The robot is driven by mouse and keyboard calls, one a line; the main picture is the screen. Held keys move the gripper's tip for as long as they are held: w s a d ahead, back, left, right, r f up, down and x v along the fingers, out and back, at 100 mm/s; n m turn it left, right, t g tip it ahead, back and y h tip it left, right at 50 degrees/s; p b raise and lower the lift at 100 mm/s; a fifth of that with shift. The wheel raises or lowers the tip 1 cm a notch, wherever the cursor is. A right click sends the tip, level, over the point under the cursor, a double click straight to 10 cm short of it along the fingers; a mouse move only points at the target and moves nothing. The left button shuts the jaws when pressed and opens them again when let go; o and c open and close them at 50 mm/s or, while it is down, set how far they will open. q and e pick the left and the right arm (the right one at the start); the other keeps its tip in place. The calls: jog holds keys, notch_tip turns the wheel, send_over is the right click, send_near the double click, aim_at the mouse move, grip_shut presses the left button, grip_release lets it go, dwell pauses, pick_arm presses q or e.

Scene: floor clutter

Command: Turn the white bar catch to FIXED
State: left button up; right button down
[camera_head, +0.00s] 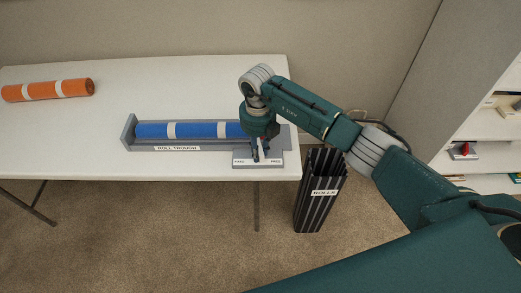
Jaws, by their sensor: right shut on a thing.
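My right gripper (260,154) reaches down over the right end of the grey roll trough (177,149) on the table. Its fingers are shut at the small labelled block (241,163) at the trough's front right. The white bar catch is between or behind the fingers and I cannot make out its shape or angle. The block has a small word at each end, too small to read surely. A blue roll (198,130) with white bands lies in the trough, its right end behind my gripper. My left gripper is not in view.
The white table (90,123) is clear left of the trough, apart from an orange roll (47,90) at the far left. A dark ribbed bin (318,200) labelled ROLLS stands on the floor right of the table. White shelves (485,125) stand at the right.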

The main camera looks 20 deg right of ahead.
jog(key=m, duration=0.1)
jog(key=a+m, duration=0.1)
jog(key=m, duration=0.3)
jog(key=shift+w+a+b, duration=0.3)
jog(key=shift+w+b, duration=0.05)
jog(key=shift+w, duration=0.05)
jog(key=shift+w+a+m, duration=0.15)
jog(key=shift+w+m, duration=0.05)
jog(key=shift+m, duration=0.6)
jog(key=shift+w+a+m, duration=0.15)
jog(key=shift+m, duration=0.65)
jog(key=c, duration=1.5)
grip_release()
notch_tip(320, 180, up, 12)
jog(key=shift+r, duration=0.1)
